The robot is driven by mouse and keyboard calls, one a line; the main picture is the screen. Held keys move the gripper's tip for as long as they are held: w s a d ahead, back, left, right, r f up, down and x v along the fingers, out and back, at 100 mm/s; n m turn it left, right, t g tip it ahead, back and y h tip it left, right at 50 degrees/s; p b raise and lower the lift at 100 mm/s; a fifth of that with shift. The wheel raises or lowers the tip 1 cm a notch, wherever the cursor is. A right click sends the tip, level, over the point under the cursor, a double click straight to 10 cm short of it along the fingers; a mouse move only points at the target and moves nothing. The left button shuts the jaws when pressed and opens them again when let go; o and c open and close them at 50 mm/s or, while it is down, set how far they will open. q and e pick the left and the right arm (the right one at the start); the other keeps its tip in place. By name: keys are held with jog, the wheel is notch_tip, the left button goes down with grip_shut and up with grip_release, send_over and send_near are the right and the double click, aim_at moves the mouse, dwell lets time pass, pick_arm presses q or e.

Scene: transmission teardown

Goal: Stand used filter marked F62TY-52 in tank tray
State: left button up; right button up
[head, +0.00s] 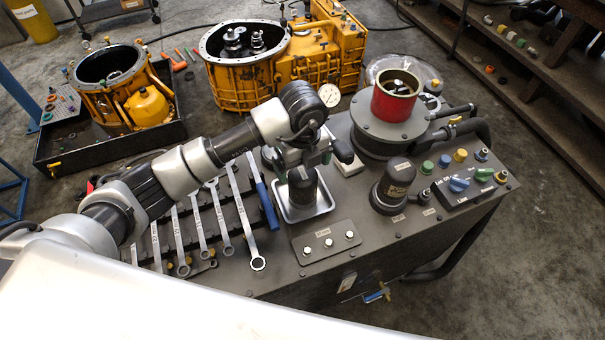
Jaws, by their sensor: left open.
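A dark cylindrical filter (303,191) stands upright in a small square metal tray (322,211) on top of the grey tank unit. I cannot read any marking on it. My left gripper (303,172) is directly above the filter with its jaws open, at the filter's upper end. The gripper and wrist hide the filter's top, and I cannot tell whether the fingers touch it. A second dark canister (394,184) with a pale label sits upright on the tank's right part; its text is too small to read. My right gripper is not in view.
A row of wrenches (195,225) and a blue-handled tool (267,205) lie left of the tray. A plate with three buttons (327,243) is in front. A red cylinder (394,98) stands behind, a knob panel (465,183) is right. Yellow housings (240,75) stand on the floor beyond.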

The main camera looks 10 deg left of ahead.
pick_arm(q)
notch_tip(320, 180, up, 8)
jog(key=b, duration=0.1)
jog(key=shift+f, duration=0.15)
dwell(0.4)
